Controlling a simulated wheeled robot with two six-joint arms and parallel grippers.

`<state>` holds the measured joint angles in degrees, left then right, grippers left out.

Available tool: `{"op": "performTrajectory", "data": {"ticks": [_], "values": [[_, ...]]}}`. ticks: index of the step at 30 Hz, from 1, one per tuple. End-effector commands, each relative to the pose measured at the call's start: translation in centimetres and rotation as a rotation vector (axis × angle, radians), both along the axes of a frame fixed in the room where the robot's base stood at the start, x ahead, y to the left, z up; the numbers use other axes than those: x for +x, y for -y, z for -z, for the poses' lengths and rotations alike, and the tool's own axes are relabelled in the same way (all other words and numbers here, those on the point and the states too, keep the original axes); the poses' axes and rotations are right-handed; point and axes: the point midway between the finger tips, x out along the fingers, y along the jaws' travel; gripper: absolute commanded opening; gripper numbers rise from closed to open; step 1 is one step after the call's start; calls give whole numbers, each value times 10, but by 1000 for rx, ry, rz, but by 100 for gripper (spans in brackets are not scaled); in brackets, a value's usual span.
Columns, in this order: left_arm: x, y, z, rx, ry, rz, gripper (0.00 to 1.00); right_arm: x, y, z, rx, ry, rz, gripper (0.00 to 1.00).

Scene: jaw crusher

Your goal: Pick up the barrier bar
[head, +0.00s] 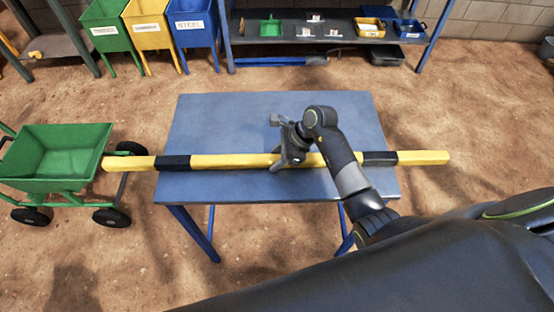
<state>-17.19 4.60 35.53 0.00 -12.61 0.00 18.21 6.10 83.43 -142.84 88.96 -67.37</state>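The barrier bar (230,160) is a long yellow bar with black bands. It lies across the blue table (215,115), near its front edge, and both ends stick out past the table's sides. I cannot tell whether it rests on the top or is slightly above it. My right gripper (284,163) is at the bar, a little right of its middle, with its fingers over the bar. The wrist hides part of the fingers, so I cannot tell whether they are shut on the bar. My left gripper is not in view.
A green cart (60,150) stands close to the bar's left end. Green (106,35), yellow (148,25) and blue (192,22) bins stand at the back left. A shelf (340,30) with trays is at the back. The sandy floor right of the table is clear.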

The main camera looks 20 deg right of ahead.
Motion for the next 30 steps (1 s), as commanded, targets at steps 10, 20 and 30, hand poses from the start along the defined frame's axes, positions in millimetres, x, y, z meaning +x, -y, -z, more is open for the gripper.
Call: {"op": "performTrajectory", "data": {"ticks": [10,20,30], "values": [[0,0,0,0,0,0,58,0,0,0,0,0,0,0],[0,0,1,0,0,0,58,2,0,-7,1,6,0,0],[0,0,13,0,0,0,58,2,0,-61,0,11,-2,0]]}}
